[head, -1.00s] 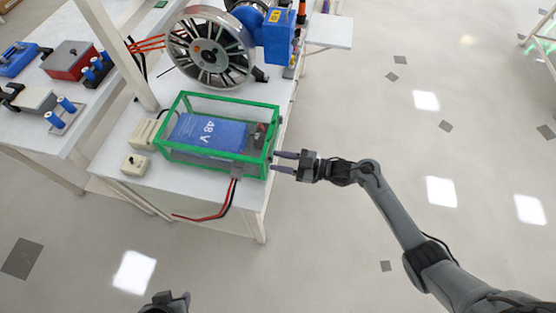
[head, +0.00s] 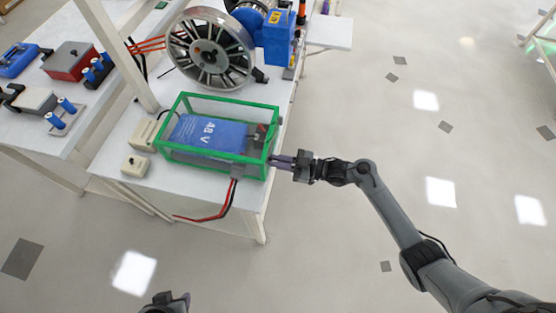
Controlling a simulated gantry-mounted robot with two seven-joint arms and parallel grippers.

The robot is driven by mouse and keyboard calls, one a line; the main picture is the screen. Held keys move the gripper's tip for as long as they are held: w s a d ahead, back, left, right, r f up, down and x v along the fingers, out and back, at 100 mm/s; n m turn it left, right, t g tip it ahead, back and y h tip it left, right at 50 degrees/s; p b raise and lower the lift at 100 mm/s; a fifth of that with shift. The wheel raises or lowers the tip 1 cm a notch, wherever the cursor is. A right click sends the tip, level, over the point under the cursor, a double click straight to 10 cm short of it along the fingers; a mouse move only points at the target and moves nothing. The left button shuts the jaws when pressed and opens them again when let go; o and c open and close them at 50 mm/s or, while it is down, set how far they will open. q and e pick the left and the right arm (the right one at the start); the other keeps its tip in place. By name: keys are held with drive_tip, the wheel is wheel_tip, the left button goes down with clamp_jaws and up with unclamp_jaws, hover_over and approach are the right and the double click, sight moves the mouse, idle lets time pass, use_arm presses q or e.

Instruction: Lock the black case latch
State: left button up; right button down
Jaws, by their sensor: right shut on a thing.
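A green-framed clear case (head: 215,157) with a blue 48 V block (head: 208,134) inside stands on the white bench. My right gripper (head: 273,161) reaches in from the right, at the right end of the case. Its two purple-grey fingers are closed together, with their tips against the case's end. The black latch there is too small and covered by the fingertips to make out clearly. A part of my left arm's end (head: 165,303) shows at the bottom edge. Its fingers cannot be made out.
A spoked wheel (head: 210,48) and a blue motor unit (head: 278,38) stand behind the case. A small switch box (head: 135,166) and a beige block (head: 143,134) sit left of it. Red and black cables (head: 222,212) hang over the front edge. The floor at the right is clear.

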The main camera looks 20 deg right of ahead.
drive_tip(key=shift+m+p, duration=0.35)
drive_tip(key=shift+m, duration=0.65)
drive_tip(key=c, duration=1.2)
unclamp_jaws()
drive_tip(key=shift+d, duration=0.15)
drive_tip(key=v, duration=1)
drive_tip(key=shift+s+d, duration=0.25)
